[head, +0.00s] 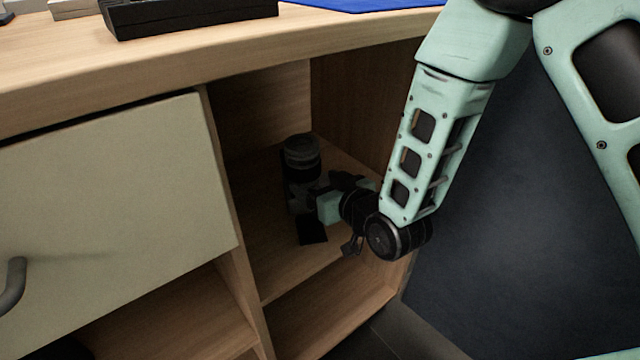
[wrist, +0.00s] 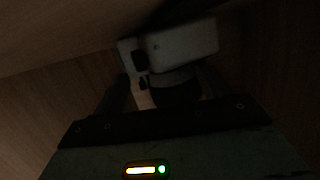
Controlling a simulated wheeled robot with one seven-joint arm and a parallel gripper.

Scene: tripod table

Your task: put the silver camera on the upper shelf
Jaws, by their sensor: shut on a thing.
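The silver camera (head: 301,158) is inside the open upper compartment of the desk, with its round black lens barrel at the top in the head view. In the wrist view the camera (wrist: 182,42) shows as a pale grey body with a dark lens, between the fingers. My gripper (head: 310,200) reaches into the compartment from the right and is shut on the camera. It also shows in the wrist view (wrist: 160,98). The upper shelf (head: 265,250) is the wooden board beneath them. Whether the camera touches the board is hard to tell in the dark.
A closed cream drawer front (head: 110,190) with a grey handle (head: 12,285) is left of the compartment. A lower compartment (head: 325,320) lies below the shelf. The desktop (head: 200,55) overhangs above, bearing a black object (head: 190,15) and a blue mat (head: 360,4).

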